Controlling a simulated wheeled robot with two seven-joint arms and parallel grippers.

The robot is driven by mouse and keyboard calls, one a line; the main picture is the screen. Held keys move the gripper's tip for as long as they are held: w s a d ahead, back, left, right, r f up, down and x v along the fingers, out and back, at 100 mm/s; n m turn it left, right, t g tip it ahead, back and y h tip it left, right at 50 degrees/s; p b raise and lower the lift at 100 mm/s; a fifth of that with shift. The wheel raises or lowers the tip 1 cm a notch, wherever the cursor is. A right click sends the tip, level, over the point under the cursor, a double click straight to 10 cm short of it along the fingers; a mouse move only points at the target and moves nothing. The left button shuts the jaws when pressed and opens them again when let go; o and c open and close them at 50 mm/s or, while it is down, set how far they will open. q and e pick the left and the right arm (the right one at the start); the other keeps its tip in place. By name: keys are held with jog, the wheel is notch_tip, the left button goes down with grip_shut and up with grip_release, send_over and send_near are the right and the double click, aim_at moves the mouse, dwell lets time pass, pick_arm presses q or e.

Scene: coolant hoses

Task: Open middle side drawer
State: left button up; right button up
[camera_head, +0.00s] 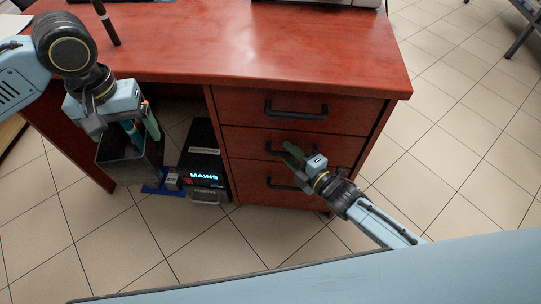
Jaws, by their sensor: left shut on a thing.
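The red-brown desk has a side unit with three stacked drawers. The middle drawer (240,142) looks shut, flush with the others. Its black bar handle (273,148) is partly hidden behind my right gripper (289,158). My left gripper (141,130) points down at the left, in front of the knee space, above a dark bin. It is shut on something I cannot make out.
The top drawer (236,104) and bottom drawer (248,183) have black handles and look shut. A dark bin (114,173) and a black box (203,160) lit "MAINS" stand under the desktop (240,40).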

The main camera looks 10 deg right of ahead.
jog(key=shift+w+a, duration=0.1)
jog(key=shift+w, duration=0.1)
grip_shut()
jog(key=shift+s+a, duration=0.1)
